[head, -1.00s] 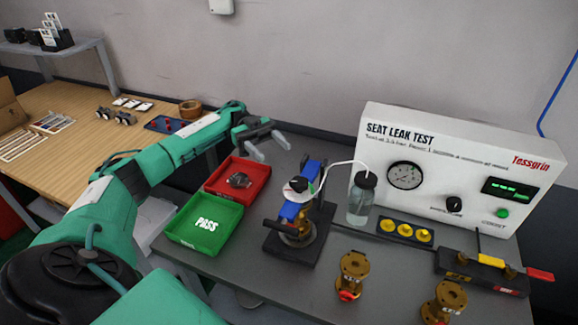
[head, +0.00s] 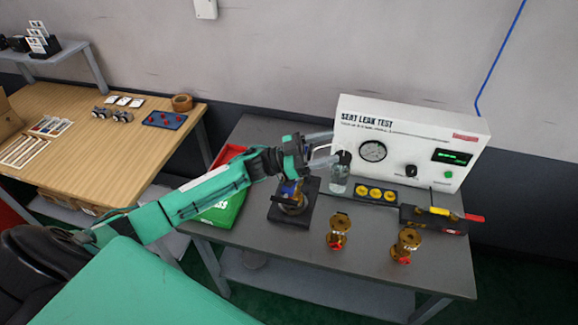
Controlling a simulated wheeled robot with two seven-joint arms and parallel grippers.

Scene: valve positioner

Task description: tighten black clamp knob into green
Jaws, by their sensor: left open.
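The clamp fixture has a black base (head: 275,214) and a blue part (head: 289,188), and a brass valve sits in it. The black clamp knob and its white dial are hidden now behind my left gripper. My left gripper (head: 323,150) is open, above the fixture, with its fingers pointing right toward the bottle and the test panel. I cannot tell whether it touches the knob. No thing shows held between its fingers. My right gripper is not in view.
The seat leak test panel (head: 400,150) stands behind, with a clear bottle (head: 339,174) in front. Brass valves (head: 338,230) (head: 405,245) stand at the front right. A yellow-disc tray (head: 376,194) and a black clamp bar (head: 433,220) lie near the panel. Green and red trays are partly covered by my arm.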

